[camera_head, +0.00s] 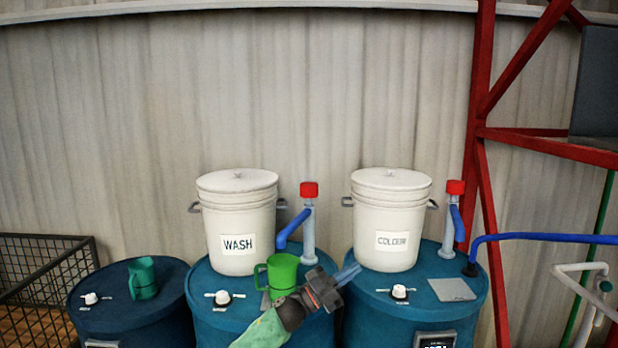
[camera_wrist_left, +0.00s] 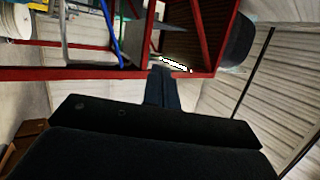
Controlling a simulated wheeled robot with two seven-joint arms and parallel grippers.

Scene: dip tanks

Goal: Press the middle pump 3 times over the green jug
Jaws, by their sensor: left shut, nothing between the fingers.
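Two pumps with red heads show in the head view. One pump (camera_head: 309,225) stands on the middle blue drum, its blue spout angled down to the left. The other pump (camera_head: 455,220) stands on the right drum. A bright green jug (camera_head: 283,273) sits upright on the middle drum, below that spout, handle to the left. My left gripper (camera_head: 349,274) is shut and empty, just right of the jug and lower than the pump head. My left arm hides part of the drum top. In the left wrist view the fingers (camera_wrist_left: 160,88) are together. My right gripper is not in view.
White buckets marked WASH (camera_head: 236,223) and COLOUR (camera_head: 391,219) stand behind on the drums. A red frame (camera_head: 483,130) and blue pipe (camera_head: 550,237) are at right. A wire cage (camera_head: 45,280) is at left.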

